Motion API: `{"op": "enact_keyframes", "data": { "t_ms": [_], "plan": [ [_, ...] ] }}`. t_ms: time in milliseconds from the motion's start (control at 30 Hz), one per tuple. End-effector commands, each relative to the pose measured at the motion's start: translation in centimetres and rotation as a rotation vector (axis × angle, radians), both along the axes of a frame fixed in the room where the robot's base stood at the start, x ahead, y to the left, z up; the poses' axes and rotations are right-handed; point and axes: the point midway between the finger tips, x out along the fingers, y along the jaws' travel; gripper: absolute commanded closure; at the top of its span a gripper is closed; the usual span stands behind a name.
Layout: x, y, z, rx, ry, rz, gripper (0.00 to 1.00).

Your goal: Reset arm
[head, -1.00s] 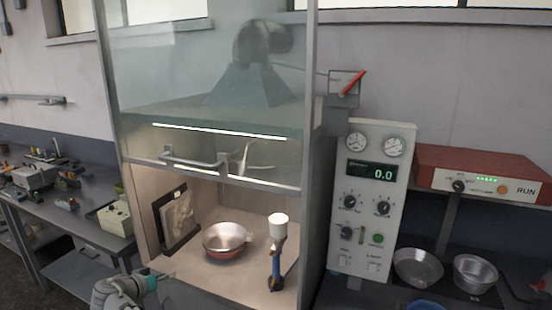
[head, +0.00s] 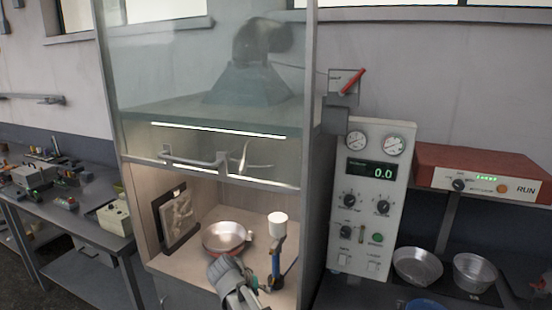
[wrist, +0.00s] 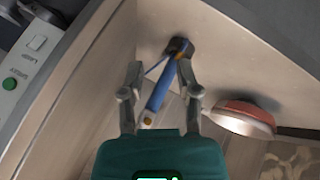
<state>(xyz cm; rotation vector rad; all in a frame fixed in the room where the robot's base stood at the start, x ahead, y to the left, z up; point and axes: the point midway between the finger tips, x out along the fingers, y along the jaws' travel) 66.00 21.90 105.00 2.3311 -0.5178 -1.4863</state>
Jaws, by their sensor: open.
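My arm reaches up at the bottom middle of the head view. My gripper (wrist: 160,74) is open in the wrist view, with its two fingers spread apart. A blue stand (wrist: 159,90) shows between and beyond the fingers; I cannot tell whether they touch it. In the head view the gripper end is partly hidden behind my arm, near the foot of this stand (head: 276,262). A round metal pan (head: 223,234) with a reddish underside sits in the hood, left of the stand. Its reddish side shows at the right of the wrist view (wrist: 243,115).
The hood's glass sash (head: 210,80) is raised above the opening. A dark framed panel (head: 177,217) leans inside at left. A control panel (head: 370,200) stands to the right, with metal pans (head: 418,266) beyond it. A cluttered bench (head: 60,215) is at left.

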Motion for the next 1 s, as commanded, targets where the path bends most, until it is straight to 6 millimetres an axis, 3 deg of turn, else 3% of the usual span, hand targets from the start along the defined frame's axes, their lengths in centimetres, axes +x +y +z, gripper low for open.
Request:
{"op": "enact_keyframes", "data": {
  "t_ms": [100, 500, 800, 1000],
  "plan": [
    [-1.1, -3.7, -0.8, 0.036, 0.071, -0.018, 0.57],
    [-5.2, -13.2, -2.8, 0.198, 0.275, -0.030, 0.57],
    [-9.0, -18.3, -3.6, 0.350, 0.377, -0.011, 0.57],
    [-10.7, -20.3, -3.8, 0.429, 0.408, 0.006, 0.57]
  ]
}}
